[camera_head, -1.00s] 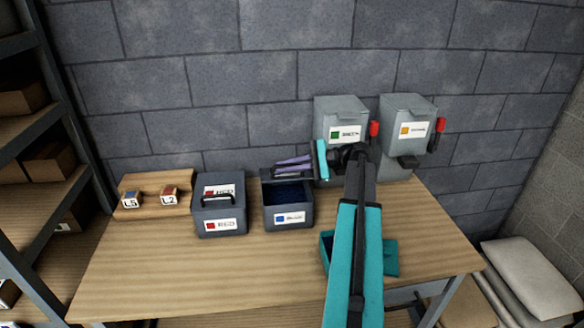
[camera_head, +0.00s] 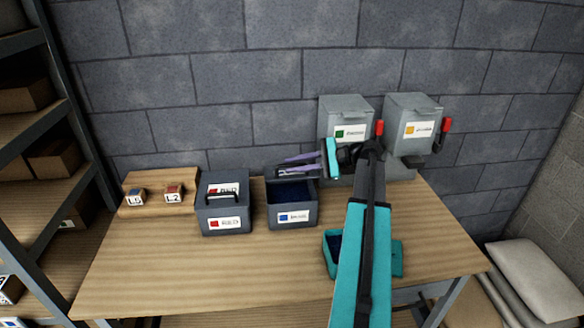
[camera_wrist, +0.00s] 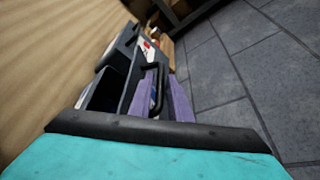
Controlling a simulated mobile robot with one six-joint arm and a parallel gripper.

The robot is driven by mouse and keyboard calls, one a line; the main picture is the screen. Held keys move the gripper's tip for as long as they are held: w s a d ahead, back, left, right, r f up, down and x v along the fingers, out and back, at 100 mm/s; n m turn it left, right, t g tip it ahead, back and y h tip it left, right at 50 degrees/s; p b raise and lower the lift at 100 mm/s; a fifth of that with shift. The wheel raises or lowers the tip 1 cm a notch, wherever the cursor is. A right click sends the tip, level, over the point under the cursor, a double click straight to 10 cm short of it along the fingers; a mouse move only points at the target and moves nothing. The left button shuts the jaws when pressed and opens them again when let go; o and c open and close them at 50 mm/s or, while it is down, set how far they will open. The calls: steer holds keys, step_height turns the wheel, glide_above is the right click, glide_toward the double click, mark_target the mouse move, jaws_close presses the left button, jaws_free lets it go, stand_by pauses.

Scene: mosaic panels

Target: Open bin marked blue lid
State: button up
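The bin marked blue (camera_head: 294,218) stands on the table with its top open and a dark blue inside showing. Its lid (camera_head: 292,173) stands raised at the back edge, mostly hidden by my fingers. My gripper (camera_head: 284,166) is over the back of this bin, pointing left, its two purple fingers a little apart. In the wrist view, the lid's black handle (camera_wrist: 158,72) lies at the purple fingers, with part of a label between them. Whether the fingers touch the handle is unclear. The open bin also shows in the wrist view (camera_wrist: 105,90).
A closed bin marked red (camera_head: 224,222) stands just left. Two labelled cubes (camera_head: 173,194) sit on a wooden stand farther left. Grey dispensers (camera_head: 345,112) stand at the back right. A teal open box (camera_head: 396,262) lies partly behind my arm. The table's front left is clear.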

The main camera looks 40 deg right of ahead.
steer(key=b+v, duration=0.3)
steer(key=v, duration=0.9)
steer(key=shift+s+b, duration=0.3)
steer(key=shift+b, duration=0.1)
steer(key=shift+o, duration=0.2)
steer(key=shift+r, duration=0.1)
